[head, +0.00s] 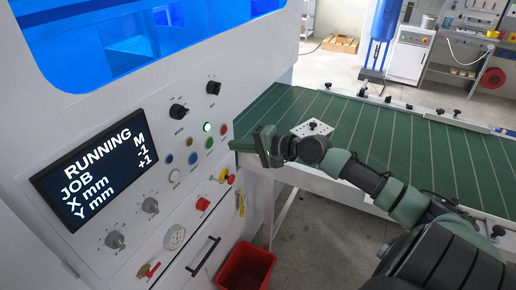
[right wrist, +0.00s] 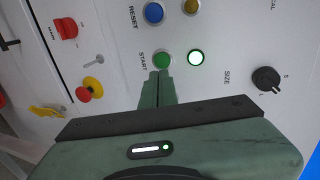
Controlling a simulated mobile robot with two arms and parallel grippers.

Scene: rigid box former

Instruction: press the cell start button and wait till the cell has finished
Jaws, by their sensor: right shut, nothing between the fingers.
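The cell's control panel carries a display (head: 97,168) that reads RUNNING, with job, X mm and Y mm lines. The green start button (right wrist: 163,59) is labelled START in the right wrist view; it also shows in the head view (head: 209,143). Beside it a small lamp (right wrist: 196,57) glows green-white, also lit in the head view (head: 207,127). My right gripper (right wrist: 159,76) is shut and empty, its tips just below the start button in the wrist picture. In the head view the right gripper (head: 234,145) appears apart from the button. My left gripper is out of view.
Blue reset (right wrist: 154,13) and yellow buttons sit near the start button. A red-and-yellow emergency button (right wrist: 90,89) and knobs share the panel. A green conveyor (head: 350,125) runs behind my right arm. A red bin (head: 246,266) stands on the floor below.

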